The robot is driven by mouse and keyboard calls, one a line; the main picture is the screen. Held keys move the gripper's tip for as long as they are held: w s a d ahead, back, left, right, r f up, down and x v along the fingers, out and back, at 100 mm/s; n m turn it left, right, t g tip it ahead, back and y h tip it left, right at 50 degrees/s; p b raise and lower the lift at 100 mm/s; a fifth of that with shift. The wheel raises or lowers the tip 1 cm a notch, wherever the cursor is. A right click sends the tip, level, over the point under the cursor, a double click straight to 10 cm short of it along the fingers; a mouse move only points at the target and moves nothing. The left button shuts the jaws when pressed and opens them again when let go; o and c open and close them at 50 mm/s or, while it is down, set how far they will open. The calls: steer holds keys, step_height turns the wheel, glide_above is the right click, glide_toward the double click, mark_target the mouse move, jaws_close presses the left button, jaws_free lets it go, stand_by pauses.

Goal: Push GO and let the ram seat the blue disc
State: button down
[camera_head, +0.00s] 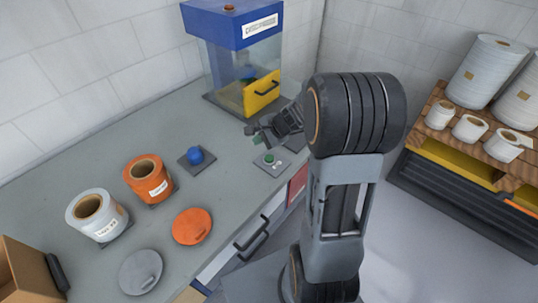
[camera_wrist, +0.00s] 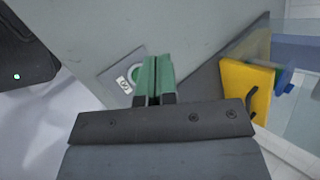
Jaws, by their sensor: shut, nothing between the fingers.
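The press (camera_head: 233,30) has a blue top, clear walls and a yellow front door (camera_head: 262,92) with a dark handle. A blue round piece, likely the blue disc (camera_head: 249,75), shows inside just above the door; its seating is hidden. The green GO button (camera_head: 269,158) sits on a small grey plate on the bench in front of the press. My gripper (camera_head: 251,131) is shut and empty, above the bench between press and button. In the wrist view, its green fingertips (camera_wrist: 156,62) are together and partly cover the button plate (camera_wrist: 122,77).
A blue knob (camera_head: 195,154) stands on a dark pad left of the button. The bench around the button is clear.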

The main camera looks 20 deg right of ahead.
steer(key=w+d+f+m+t, duration=0.1)
steer(key=w+d+f+m, duration=0.2)
steer(key=d+m, duration=0.1)
steer(key=shift+w+d+m+t+p, duration=0.3)
steer(key=shift+d+m+t, duration=0.1)
steer(key=shift+d, duration=0.2)
steer(key=shift+f, duration=0.2)
steer(key=b, duration=0.6)
glide_above(269, 159)
step_height(269, 159, down, 8)
steer(key=shift+w+r, duration=0.1)
steer(key=shift+r, duration=0.05)
steer(key=shift+f+b, duration=0.45)
steer(key=shift+b, duration=0.05)
steer(key=shift+f, duration=0.1)
stand_by(0.9)
steer(key=shift+f+b, duration=0.35)
steer(key=shift+b, duration=0.2)
